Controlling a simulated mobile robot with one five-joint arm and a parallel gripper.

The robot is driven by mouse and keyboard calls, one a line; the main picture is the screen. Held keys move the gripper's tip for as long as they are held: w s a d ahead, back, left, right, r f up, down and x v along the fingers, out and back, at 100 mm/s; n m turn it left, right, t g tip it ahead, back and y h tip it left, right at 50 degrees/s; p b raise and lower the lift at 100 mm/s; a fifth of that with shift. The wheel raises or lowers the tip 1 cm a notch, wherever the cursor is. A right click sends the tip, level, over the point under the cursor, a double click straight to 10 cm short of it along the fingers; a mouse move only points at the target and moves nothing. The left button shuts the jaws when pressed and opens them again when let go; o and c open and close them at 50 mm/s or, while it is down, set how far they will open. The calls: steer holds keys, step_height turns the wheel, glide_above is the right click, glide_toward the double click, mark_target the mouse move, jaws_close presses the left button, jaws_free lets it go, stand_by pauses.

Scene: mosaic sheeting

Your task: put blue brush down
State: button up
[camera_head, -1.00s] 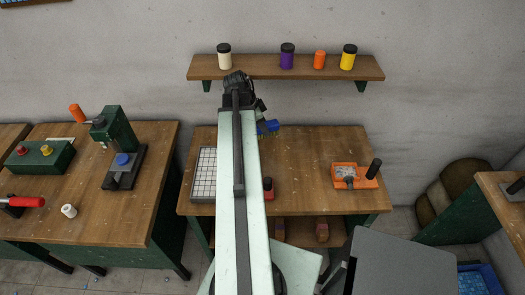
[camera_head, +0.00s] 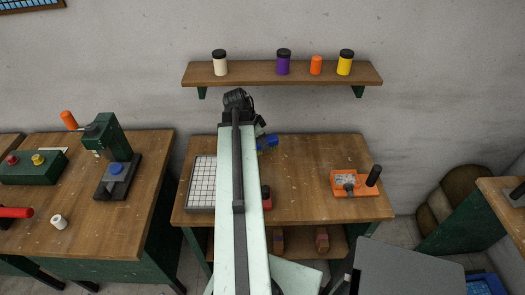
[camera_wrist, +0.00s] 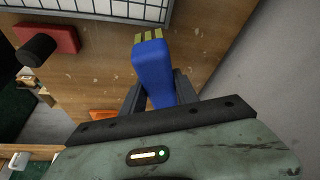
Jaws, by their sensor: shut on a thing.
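The blue brush (camera_wrist: 153,72) shows in the wrist view between the two dark fingers of my gripper (camera_wrist: 158,90), which is shut on it. Its yellowish bristle end points to the top of that view, toward the white gridded tray. In the head view the blue brush (camera_head: 271,141) shows just right of my arm, over the back part of the middle workbench (camera_head: 310,155). My gripper is mostly hidden behind my arm there. I cannot tell whether the brush touches the bench top.
The gridded tray (camera_head: 202,183) lies at the bench's left. A red block (camera_head: 267,198) with a dark knob is beside my arm. An orange tool (camera_head: 352,184) with a black handle lies at the right. A shelf (camera_head: 270,73) with jars hangs above. Bench between is clear.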

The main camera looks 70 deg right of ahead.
steer(key=shift+f+b, duration=1.1)
steer(key=shift+f, duration=0.6)
steer(key=o, duration=1.2)
steer(key=shift+r, duration=0.1)
steer(key=shift+r+p, duration=0.35)
steer(key=shift+p, duration=0.1)
steer(key=p+v, duration=1.1)
steer(key=shift+s+r, duration=0.1)
steer(key=shift+r, duration=0.3)
steer(key=shift+a+r, duration=0.1)
steer(key=shift+r, duration=0.15)
steer(key=shift+f, duration=0.1)
steer(key=shift+w, duration=0.2)
